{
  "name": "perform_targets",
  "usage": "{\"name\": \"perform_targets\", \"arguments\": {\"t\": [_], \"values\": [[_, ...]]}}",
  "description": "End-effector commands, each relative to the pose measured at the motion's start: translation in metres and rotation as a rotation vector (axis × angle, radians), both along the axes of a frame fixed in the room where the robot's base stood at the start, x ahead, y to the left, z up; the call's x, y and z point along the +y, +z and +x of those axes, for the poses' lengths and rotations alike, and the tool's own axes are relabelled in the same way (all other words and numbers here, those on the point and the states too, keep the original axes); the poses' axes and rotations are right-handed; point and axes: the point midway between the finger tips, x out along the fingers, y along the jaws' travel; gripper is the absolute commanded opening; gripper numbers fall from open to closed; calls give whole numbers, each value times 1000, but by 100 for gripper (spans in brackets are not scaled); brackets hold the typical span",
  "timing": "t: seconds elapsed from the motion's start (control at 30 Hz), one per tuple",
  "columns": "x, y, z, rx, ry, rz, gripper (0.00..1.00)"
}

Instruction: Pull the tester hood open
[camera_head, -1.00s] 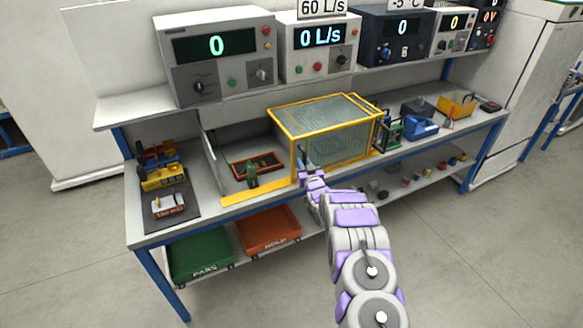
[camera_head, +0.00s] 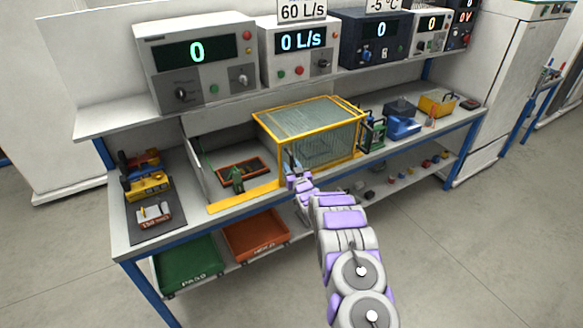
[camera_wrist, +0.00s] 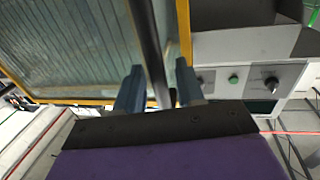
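The tester hood (camera_head: 318,142) is a see-through box with a yellow frame, at the right part of the tester on the bench. The tester's left part is uncovered and shows an orange tray (camera_head: 232,176) and a green fixture. My gripper (camera_head: 290,166) is at the hood's front left corner. In the wrist view its two fingers (camera_wrist: 158,88) stand apart, with a dark bar (camera_wrist: 146,42), seemingly the hood's handle, running between them. Gaps seem to show beside the bar; firm contact is not visible. The hood's yellow edge (camera_wrist: 185,32) is just right of the bar.
Instruments with displays, including a grey one (camera_head: 196,62), stand on the shelf above. A dark mat (camera_head: 155,228) with toy vehicles lies at the left. Blue and green items (camera_head: 403,126) stand right of the hood. Green (camera_head: 188,262) and orange bins sit below.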

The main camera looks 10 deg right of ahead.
Motion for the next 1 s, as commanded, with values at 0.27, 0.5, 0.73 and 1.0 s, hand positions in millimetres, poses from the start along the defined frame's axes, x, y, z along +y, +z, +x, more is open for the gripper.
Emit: {"name": "perform_targets", "arguments": {"t": [0.27, 0.5, 0.73, 1.0], "values": [[-2, 0, -20, 3, 0, 0, 38], [-5, 0, -50, 4, -1, 0, 38], [-7, -1, -82, 4, -1, 1, 38], [-11, 0, -124, 4, -1, 1, 38]]}}
